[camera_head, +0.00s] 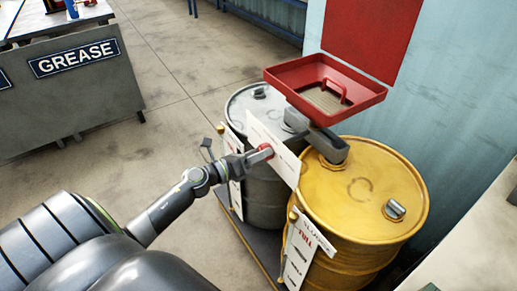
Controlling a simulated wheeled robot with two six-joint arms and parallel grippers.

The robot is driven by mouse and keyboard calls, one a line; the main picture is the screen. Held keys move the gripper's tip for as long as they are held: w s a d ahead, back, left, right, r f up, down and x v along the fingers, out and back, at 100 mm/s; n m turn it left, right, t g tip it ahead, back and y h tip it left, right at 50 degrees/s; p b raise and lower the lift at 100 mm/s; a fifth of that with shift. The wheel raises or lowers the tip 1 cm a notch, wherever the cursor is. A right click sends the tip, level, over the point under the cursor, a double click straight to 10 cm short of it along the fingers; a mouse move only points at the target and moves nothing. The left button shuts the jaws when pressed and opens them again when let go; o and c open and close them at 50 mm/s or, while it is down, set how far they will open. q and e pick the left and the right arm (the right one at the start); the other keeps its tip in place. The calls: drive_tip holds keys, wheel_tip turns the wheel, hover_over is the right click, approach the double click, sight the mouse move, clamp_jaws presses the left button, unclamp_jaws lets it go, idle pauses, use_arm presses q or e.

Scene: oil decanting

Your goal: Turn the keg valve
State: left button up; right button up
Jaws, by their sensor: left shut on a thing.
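My left gripper (258,156) reaches in from the lower left and is shut on a small red part (266,151), which looks like the valve handle. The red part is in front of a white upright panel (284,166) between the two drums. The gripper hides part of it, and I cannot tell how far the handle is turned. A grey drum (262,205) stands behind the gripper, and a yellow drum (365,190) with a "FULL" label stands to the right. My right gripper is not in view.
A red tray (283,73) with a handle is above the drums. Grey blocks (327,150) sit below it. The drums stand on a dark low base (252,240). A bench with a "GREASE" sign (76,58) is at the upper left. Open floor (165,110) lies between.

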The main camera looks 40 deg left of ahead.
use_arm(q)
drive_tip(key=shift+a+n+p, duration=0.1)
drive_tip(key=shift+n+p, duration=2.75)
drive_tip(key=shift+n, duration=1.45)
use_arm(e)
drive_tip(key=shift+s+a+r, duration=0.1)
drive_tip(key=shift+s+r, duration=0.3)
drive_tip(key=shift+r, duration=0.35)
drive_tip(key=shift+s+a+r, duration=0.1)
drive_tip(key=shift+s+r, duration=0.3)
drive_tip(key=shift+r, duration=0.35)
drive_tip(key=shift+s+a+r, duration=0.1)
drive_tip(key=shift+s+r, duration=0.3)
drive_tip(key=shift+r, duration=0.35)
use_arm(q)
drive_tip(key=shift+f, duration=0.1)
drive_tip(key=o, duration=1)
drive_tip(key=b+v, duration=0.2)
drive_tip(key=v, duration=1.5)
drive_tip(key=shift+s, duration=0.15)
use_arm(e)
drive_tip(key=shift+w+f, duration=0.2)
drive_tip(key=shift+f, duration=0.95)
